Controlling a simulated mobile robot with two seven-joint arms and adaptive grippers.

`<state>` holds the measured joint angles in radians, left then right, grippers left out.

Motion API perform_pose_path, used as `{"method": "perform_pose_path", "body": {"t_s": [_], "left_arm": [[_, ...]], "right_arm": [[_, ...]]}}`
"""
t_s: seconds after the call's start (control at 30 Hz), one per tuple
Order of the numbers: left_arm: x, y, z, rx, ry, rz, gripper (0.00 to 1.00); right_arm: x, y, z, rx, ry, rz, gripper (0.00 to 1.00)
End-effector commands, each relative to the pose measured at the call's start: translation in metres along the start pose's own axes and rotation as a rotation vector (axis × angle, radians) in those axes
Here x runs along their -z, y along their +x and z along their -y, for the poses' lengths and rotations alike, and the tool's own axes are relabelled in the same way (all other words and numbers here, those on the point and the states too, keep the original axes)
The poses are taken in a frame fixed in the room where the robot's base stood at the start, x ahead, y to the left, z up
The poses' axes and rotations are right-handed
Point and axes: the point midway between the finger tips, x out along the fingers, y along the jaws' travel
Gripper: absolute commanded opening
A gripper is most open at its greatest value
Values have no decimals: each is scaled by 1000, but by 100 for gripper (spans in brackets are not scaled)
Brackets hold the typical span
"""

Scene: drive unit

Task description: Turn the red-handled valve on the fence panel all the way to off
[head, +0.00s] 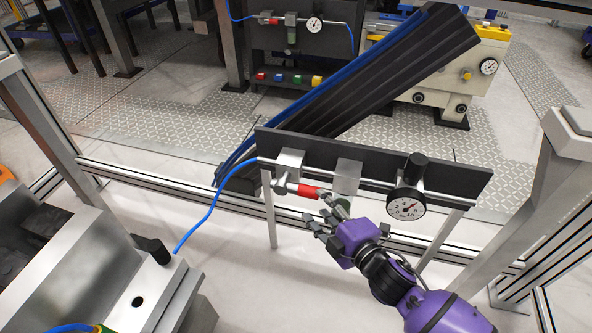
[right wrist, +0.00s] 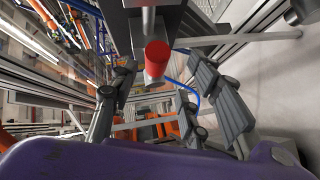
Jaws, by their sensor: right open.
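The dark fence panel (head: 455,182) stands in front of me and carries a metal pipe with a valve. The valve's red handle (head: 308,191) points right, roughly along the pipe, just below it. My right gripper (head: 327,212) is open at the handle's right end, its purple wrist coming from the lower right. In the right wrist view the red handle (right wrist: 157,62) shows nearly end-on, above and between the spread fingers (right wrist: 160,92). I cannot tell whether any finger touches it. My left gripper is not in view.
A pressure gauge (head: 405,208) with a black knob hangs right of the handle. A blue hose (head: 211,208) runs from the pipe's left end. A metal machine block (head: 120,275) is at lower left, a fence post (head: 535,195) at right. A dark conveyor (head: 375,75) lies behind the panel.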

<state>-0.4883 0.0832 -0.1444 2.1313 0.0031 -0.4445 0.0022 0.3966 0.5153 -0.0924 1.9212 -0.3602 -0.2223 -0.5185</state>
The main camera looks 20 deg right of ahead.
Motion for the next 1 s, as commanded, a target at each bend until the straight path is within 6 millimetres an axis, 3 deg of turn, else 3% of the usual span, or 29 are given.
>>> {"method": "perform_pose_path", "body": {"t_s": [0.17, 0.6, 1.0], "left_arm": [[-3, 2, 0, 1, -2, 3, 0], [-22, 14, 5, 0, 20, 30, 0], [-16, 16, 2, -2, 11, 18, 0]], "right_arm": [[3, 5, -2, -11, -74, -14, 43], [3, 68, -1, -11, -72, -13, 43], [4, 78, -3, -11, -72, -12, 43]]}}
